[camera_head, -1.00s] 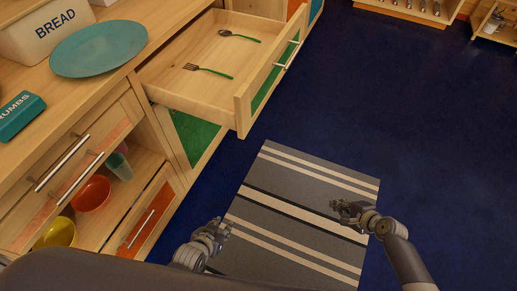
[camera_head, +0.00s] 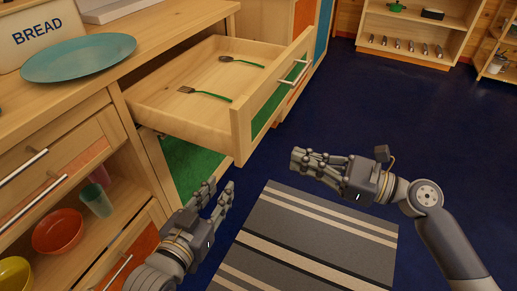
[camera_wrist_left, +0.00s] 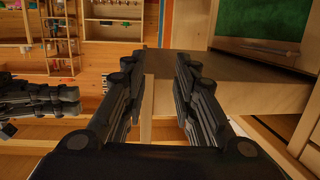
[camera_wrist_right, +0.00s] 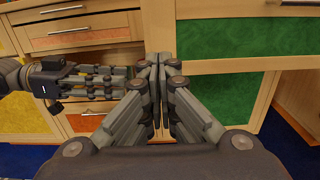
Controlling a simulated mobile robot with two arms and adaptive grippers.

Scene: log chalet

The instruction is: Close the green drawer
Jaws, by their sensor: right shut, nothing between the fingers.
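The green drawer (camera_head: 272,108) is pulled well out of the wooden counter, its green front panel and bar handle (camera_head: 295,72) facing right in the head view. A fork (camera_head: 205,94) and a spoon (camera_head: 240,61) with green handles lie inside. My left gripper (camera_head: 220,190) is open and empty, low and left of the drawer's front corner. In the left wrist view its parted fingers (camera_wrist_left: 160,65) have a wooden edge behind them. My right gripper (camera_head: 297,160) is shut and empty, in front of and below the drawer front, apart from it. Its closed fingertips (camera_wrist_right: 158,60) show in the right wrist view.
A teal plate (camera_head: 78,58) and a bread box (camera_head: 38,32) stand on the counter. Below, open shelves hold a red bowl (camera_head: 57,231), a yellow bowl (camera_head: 14,274) and a cup (camera_head: 96,201). A striped rug (camera_head: 310,240) lies on the blue floor, which is clear to the right.

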